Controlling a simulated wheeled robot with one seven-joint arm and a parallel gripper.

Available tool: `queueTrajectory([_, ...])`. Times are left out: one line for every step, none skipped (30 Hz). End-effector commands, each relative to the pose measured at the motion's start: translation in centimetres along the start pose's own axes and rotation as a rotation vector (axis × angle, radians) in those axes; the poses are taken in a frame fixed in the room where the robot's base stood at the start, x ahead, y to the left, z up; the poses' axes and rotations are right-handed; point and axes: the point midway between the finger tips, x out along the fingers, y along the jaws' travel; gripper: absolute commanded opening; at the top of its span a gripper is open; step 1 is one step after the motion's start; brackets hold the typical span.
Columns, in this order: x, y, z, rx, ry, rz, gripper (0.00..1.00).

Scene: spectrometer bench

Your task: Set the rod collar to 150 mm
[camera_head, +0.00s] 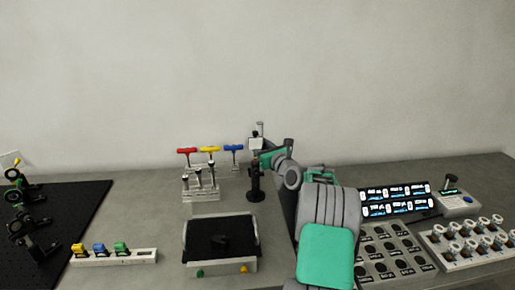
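A black post (255,188) stands upright on the bench on a round base, left of my arm. It seems to be the stand with the rod, and a thin light rod tip (260,126) shows above it. I cannot make out the collar or any scale marks at this size. My gripper (259,148) is at the upper part of the post, reaching in from the right. It overlaps the post in this view, and I cannot tell whether it touches it. Its fingers are too small and partly hidden to show whether they are open or shut.
A clear rack (200,195) with red, yellow and blue T-handle tools stands left of the post. A black-topped tray (208,254) is in front. A white strip (115,257) holds coloured clips. Lit displays (395,201) and a knob panel (468,243) are right of my arm.

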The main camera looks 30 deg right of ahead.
Motion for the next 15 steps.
queueTrajectory([0.0, 0.0, 2.4, -0.002, -0.005, 0.001, 0.00])
queueTrajectory([0.0, 0.1, 2.9, -0.002, -0.005, 0.001, 0.00])
queueTrajectory([0.0, 0.1, 3.5, -0.001, -0.005, 0.001, 0.00])
queueTrajectory([0.0, 0.1, 3.7, -0.001, -0.005, 0.001, 0.00])
queueTrajectory([0.0, 0.1, 3.8, -0.001, -0.004, 0.001, 0.00])
queueTrajectory([0.0, 0.1, 3.7, 0.000, -0.004, 0.001, 0.00])
queueTrajectory([0.0, 0.1, 3.7, 0.000, -0.004, 0.001, 0.00])
queueTrajectory([0.0, 0.1, 3.6, 0.000, -0.005, 0.001, 0.00])
queueTrajectory([0.0, 0.1, 3.5, -0.001, -0.005, 0.001, 0.00])
queueTrajectory([0.0, 0.1, 3.5, -0.001, -0.005, 0.001, 0.00])
queueTrajectory([0.0, 0.1, 3.5, -0.001, -0.005, 0.001, 0.00])
queueTrajectory([0.0, 0.1, 3.5, -0.001, -0.005, 0.001, 0.00])
queueTrajectory([0.0, 0.1, 3.5, -0.001, -0.005, 0.001, 0.00])
queueTrajectory([0.0, 0.1, 3.5, -0.001, -0.005, 0.001, 0.39])
queueTrajectory([0.0, 0.1, 3.5, -0.001, -0.005, 0.001, 0.43])
